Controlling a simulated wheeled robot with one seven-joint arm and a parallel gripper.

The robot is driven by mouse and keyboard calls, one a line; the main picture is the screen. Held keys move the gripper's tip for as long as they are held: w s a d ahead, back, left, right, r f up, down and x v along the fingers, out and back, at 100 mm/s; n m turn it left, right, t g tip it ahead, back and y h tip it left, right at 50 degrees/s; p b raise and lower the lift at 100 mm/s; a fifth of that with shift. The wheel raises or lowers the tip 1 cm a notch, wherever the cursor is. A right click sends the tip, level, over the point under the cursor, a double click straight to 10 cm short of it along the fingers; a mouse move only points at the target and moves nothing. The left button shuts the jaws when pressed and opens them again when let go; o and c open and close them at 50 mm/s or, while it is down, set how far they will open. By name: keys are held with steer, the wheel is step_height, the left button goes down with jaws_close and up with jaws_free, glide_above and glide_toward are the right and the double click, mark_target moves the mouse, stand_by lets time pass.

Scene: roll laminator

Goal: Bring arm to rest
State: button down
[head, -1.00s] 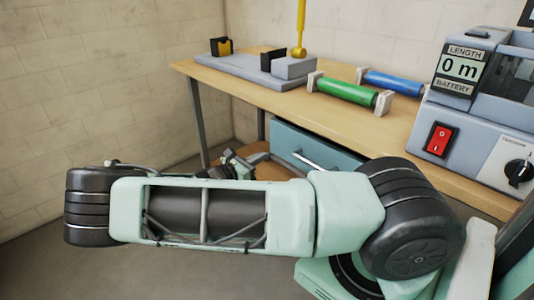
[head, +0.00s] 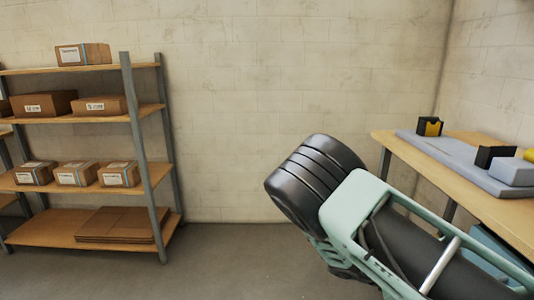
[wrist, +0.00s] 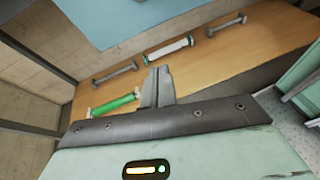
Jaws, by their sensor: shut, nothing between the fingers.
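My gripper (wrist: 158,88) shows in the wrist view, with its two grey fingers together and nothing between them. The fingers appear in front of a wooden surface (wrist: 208,65); I cannot tell how far apart they are. In the head view my arm reaches up from the lower right corner, its dark joint in front of the wall, and my gripper is not visible there. The workbench (head: 392,144) stands at the right of the head view, partly hidden behind my arm.
A grey base (head: 440,152) with small blocks lies on the workbench. A shelf rack (head: 140,150) with cardboard boxes stands at the left. Clear floor (head: 235,260) lies between rack and arm. The wrist view shows a green roller (wrist: 115,104) and a white roller (wrist: 170,47) on the wooden surface.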

steer(key=s+a+r+m+y+p, duration=0.2)
steer(key=s+a+r+y, duration=0.25)
steer(key=a, duration=0.35)
steer(key=s+a+r+m+y+p, duration=0.2)
steer(key=s+a+r+y, duration=0.25)
steer(key=a, duration=0.35)
steer(key=s+a+r+m+t+y+p, duration=0.1)
steer(key=s+a+r+y+p, duration=0.1)
steer(key=s+a+r, duration=0.3)
steer(key=s+a+r+m+t+y+p, duration=0.1)
steer(key=s+a+r, duration=0.4)
steer(key=r, duration=0.8)
steer(key=shift+s+a+r+m+t+y+p, duration=0.25)
steer(key=shift+s+t+y+p, duration=0.45)
steer(key=shift+s+y+p, duration=0.35)
